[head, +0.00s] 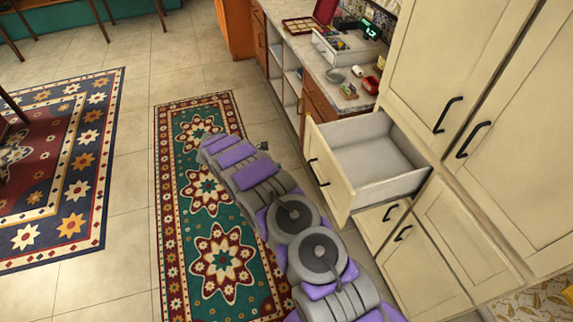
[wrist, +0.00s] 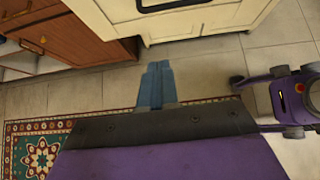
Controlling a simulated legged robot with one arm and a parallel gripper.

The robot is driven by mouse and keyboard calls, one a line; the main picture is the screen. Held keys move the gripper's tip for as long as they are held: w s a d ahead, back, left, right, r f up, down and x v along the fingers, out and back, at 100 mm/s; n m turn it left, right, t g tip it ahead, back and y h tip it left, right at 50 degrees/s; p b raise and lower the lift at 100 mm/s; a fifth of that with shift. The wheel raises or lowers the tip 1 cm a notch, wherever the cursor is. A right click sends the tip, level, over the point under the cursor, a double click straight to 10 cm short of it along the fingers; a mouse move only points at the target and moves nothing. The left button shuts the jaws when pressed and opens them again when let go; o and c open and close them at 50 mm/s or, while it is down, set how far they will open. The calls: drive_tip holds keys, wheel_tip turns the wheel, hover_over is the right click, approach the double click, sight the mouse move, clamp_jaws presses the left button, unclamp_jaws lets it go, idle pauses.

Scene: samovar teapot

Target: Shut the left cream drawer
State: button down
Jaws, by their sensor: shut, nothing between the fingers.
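The left cream drawer (head: 331,176) is pulled far out of the cream cabinet in the head view, its light grey inside empty. A dark handle (head: 317,172) is on its front. In the wrist view a cream front (wrist: 215,18) with a dark handle (wrist: 172,5) shows at the top, apparently the same drawer. My gripper (wrist: 158,68) is shut and empty, its blue fingers side by side and pointing towards this front. A gap seems to separate them from it, but I cannot tell how wide. In the head view my arm reaches out over the rug, left of the drawer.
Cream cabinet doors (head: 430,262) lie below the drawer, and tall cream doors (head: 440,65) rise above. A counter (head: 318,68) with small items stands behind. Wooden drawers (wrist: 75,32) are at left in the wrist view. The patterned rug (head: 222,262) and tiled floor (head: 120,165) are clear.

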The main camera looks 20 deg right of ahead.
drive_tip(key=d+f+b, duration=0.1)
drive_tip(key=d+f, duration=0.4)
drive_tip(key=d, duration=0.6)
drive_tip(key=shift+w+d+b, duration=0.15)
drive_tip(key=shift+w+b, duration=0.05)
drive_tip(key=shift+b, duration=0.15)
